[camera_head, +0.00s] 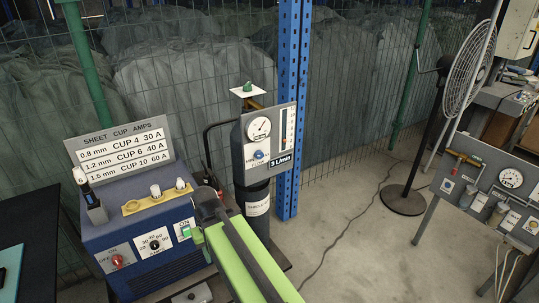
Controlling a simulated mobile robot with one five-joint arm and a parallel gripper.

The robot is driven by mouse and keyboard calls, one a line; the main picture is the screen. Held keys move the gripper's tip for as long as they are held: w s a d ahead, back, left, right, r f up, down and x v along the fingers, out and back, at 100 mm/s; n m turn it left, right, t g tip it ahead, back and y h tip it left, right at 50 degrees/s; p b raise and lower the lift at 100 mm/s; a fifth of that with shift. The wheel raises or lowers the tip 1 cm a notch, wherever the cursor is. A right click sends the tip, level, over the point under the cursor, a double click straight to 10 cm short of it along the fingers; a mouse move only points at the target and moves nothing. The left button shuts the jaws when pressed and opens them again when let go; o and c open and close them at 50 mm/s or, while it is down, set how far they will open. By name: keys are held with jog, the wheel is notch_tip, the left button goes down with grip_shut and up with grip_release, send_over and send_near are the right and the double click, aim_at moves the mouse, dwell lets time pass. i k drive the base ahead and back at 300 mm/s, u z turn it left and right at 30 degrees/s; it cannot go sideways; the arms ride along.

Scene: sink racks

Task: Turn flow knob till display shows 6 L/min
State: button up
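The flow panel (289,115) is a grey plate on a dark gas cylinder, right of the welding machine. It carries a small blue flow knob (259,155), a round gauge (258,130) and a vertical scale tube. The display (280,161) beside the knob reads 3 L/min. My green arm comes up from the bottom. My dark gripper (207,200) is at its far end, left of and lower than the flow knob in the picture, apart from it. Its fingers are not clear enough to tell open from shut.
The blue welding machine (160,272) with knobs and a settings sign (124,149) stands at the left. A blue post (290,190) is behind the cylinder. A standing fan (470,68) and a gauge bench (485,192) are at the right, with open floor between.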

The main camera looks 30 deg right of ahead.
aim_at(258, 154)
jog(key=z, duration=1.1)
jog(key=k, duration=0.9)
jog(key=u, duration=1.35)
jog(key=i, duration=1)
jog(key=z, duration=0.05)
